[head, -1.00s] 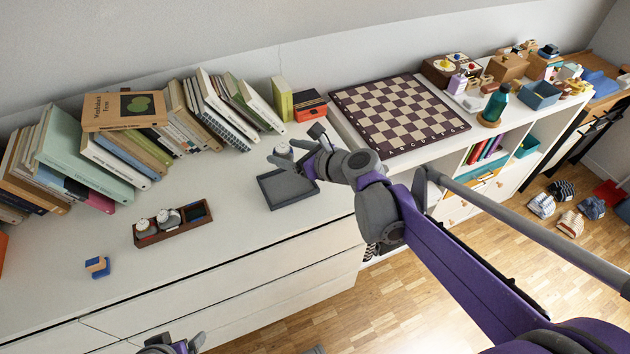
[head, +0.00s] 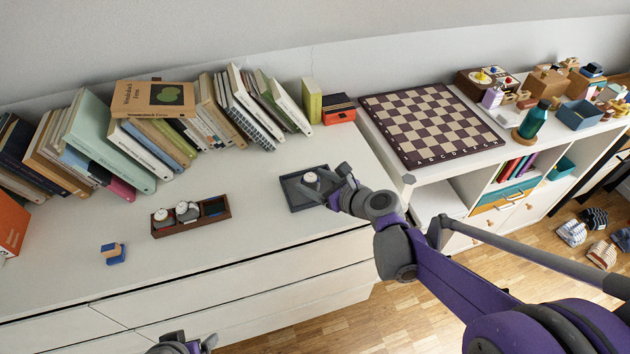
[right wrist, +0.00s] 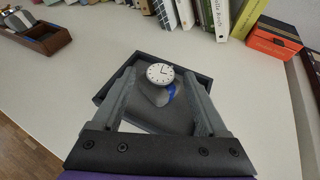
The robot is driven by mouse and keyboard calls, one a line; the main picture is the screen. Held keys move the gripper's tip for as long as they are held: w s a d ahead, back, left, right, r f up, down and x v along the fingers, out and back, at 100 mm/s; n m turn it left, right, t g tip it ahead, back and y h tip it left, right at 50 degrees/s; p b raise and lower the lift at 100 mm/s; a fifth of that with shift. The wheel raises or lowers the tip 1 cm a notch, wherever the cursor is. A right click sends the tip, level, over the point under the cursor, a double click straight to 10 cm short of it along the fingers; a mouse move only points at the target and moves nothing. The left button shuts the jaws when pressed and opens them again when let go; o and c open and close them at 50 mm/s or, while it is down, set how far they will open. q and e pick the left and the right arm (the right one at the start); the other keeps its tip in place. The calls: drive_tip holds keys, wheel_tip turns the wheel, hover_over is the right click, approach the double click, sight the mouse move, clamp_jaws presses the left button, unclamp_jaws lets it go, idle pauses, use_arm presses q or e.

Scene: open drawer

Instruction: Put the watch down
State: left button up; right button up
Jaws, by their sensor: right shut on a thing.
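My right gripper (head: 328,182) is shut on a watch (head: 311,179) with a round white face and a grey body. The watch also shows between the fingers in the right wrist view (right wrist: 160,74). It is over the inside of a dark grey square tray (head: 290,194); I cannot tell whether it touches the tray floor. The fingers hide part of the tray. My left gripper (head: 184,345) is cut off at the bottom edge of the head view, away from the tray, and its jaws are unclear.
A wooden box (head: 192,228) with two more watches stands left of the tray on the white dresser top (head: 240,270). A blue and tan block (head: 112,254) lies further left. Books (head: 140,150) line the back. A chessboard (head: 430,122) lies on the right shelf unit.

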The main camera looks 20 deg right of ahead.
drive_tip(key=shift+f, duration=0.15)
drive_tip(key=o, duration=1.3)
